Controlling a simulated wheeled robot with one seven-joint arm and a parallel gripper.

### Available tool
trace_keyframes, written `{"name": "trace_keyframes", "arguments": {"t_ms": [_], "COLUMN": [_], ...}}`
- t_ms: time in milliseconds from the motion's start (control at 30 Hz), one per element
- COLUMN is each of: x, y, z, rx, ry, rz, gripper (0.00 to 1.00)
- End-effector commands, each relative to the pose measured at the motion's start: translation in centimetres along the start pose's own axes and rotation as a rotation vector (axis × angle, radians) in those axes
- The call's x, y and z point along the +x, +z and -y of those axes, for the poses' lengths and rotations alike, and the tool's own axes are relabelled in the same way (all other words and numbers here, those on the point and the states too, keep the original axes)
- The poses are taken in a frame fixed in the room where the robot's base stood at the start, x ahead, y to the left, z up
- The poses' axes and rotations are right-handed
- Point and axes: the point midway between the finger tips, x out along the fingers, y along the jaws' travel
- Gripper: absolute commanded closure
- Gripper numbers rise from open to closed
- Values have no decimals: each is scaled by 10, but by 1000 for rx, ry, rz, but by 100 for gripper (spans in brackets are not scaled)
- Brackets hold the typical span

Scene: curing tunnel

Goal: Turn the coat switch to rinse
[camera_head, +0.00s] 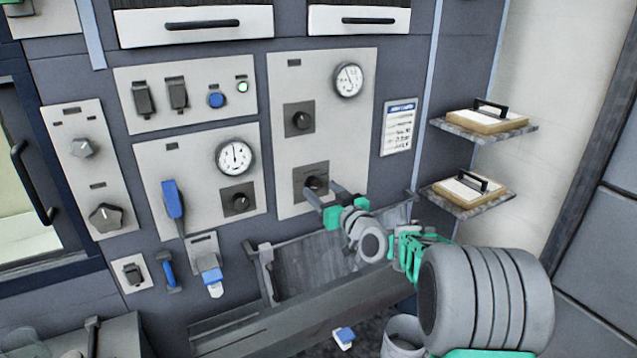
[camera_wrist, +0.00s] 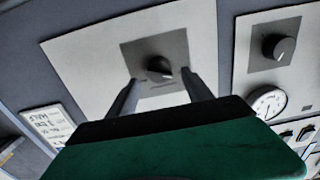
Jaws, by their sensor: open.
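A black rotary knob (camera_head: 314,182) sits on a dark square plate low on the tall light panel (camera_head: 345,130). Its label is too small to read, so I cannot confirm it is the coat switch. My gripper (camera_head: 324,194) is open in front of it and partly covers it. In the wrist view, the knob (camera_wrist: 159,68) shows between my two fingertips, one on each side. I cannot tell whether they touch it. The knob's pointer setting is not clear.
Above are another knob (camera_head: 301,120) and a round gauge (camera_head: 348,80). To the left is a panel with a gauge (camera_head: 235,157), a knob (camera_head: 239,202) and a blue lever (camera_head: 173,204). A grey trough (camera_head: 310,272) lies below. Two shelves (camera_head: 470,200) project at right.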

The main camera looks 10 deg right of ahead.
Motion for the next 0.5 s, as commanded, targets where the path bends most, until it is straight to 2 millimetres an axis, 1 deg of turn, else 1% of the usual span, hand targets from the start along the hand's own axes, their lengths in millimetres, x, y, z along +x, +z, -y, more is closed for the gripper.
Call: {"name": "trace_keyframes", "arguments": {"t_ms": [33, 100, 200, 433, 500], "x": [9, 18, 26, 27, 27], "y": [-2, -2, -1, 0, 0], "z": [1, 0, 0, 0, 0], "rx": [1, 0, 0, 0, 0], "ry": [-2, -1, 0, 1, 1], "rz": [2, 1, 1, 1, 1], "gripper": [41, 41, 41, 41, 46]}}
